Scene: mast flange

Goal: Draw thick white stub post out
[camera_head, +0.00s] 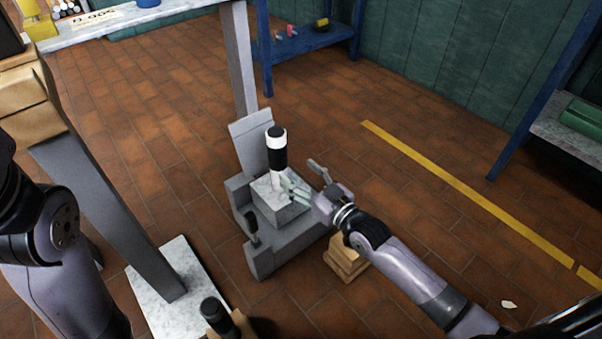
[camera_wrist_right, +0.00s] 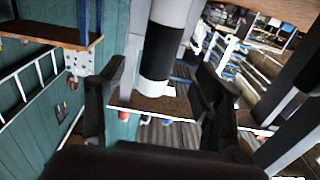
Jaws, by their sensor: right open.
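The thick white stub post (camera_head: 277,150), with a black band around its middle, stands upright in a pale speckled block (camera_head: 281,213) on a grey stand. My right gripper (camera_head: 304,178) is open just to the right of the post's lower part. In the right wrist view the post (camera_wrist_right: 164,55) shows between and beyond the two spread dark fingers of my right gripper (camera_wrist_right: 160,92). I cannot tell whether a finger touches it.
The grey stand (camera_head: 265,258) has a tilted back plate (camera_head: 250,143) and a small black lever (camera_head: 252,226). A wooden block (camera_head: 346,258) lies under my right forearm. A grey upright (camera_head: 239,60) rises behind. The tiled floor (camera_head: 420,150) at right is mostly clear, with a yellow line.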

